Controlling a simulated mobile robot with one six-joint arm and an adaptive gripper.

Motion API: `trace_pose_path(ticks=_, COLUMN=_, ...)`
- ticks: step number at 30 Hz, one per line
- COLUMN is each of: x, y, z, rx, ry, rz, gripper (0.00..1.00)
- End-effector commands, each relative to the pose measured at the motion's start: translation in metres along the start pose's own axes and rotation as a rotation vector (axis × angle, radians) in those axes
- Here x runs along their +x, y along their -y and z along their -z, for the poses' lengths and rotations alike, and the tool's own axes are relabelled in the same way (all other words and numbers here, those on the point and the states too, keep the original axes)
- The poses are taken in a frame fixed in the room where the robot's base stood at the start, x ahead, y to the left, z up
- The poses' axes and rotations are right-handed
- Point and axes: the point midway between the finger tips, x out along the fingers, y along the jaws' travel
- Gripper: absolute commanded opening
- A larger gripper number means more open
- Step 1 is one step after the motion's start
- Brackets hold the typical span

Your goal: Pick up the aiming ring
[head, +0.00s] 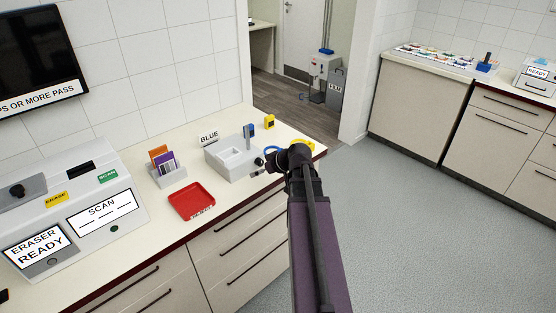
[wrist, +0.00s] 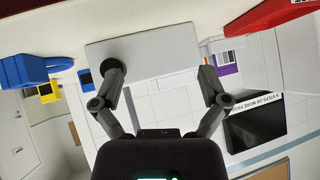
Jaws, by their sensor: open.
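My gripper (head: 272,163) is over the front edge of the counter, beside the right end of a white box-shaped device (head: 222,160). In the wrist view my gripper (wrist: 160,66) is open, with its two fingers spread and the white device (wrist: 160,60) between and beyond them. A dark round part (wrist: 112,68) shows against the device at the left fingertip; I cannot tell for sure whether it is the aiming ring. In the head view a dark round shape (head: 258,162) at the device's right end is partly mixed with my fingers. Nothing is held.
A red tray (head: 191,201), a card holder (head: 167,176) and a small yellow block (head: 269,122) stand on the counter. The eraser machine (head: 75,205) fills the left. Open floor lies right.

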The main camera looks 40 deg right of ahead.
Motion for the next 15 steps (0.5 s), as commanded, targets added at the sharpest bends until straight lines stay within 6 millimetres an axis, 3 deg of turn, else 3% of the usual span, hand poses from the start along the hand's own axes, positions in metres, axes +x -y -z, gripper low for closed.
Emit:
trace_pose_path(ticks=1, x=-0.004, y=-0.02, z=-0.005, rx=-0.004, ry=-0.039, rz=-0.019, gripper=0.94)
trace_pose_path(ticks=9, x=-0.045, y=-0.098, z=-0.014, rx=-0.055, ry=-0.231, rz=-0.133, gripper=0.94)
trace_pose_path(ticks=15, x=-0.07, y=-0.135, z=-0.021, rx=-0.082, ry=-0.316, rz=-0.206, gripper=0.94)
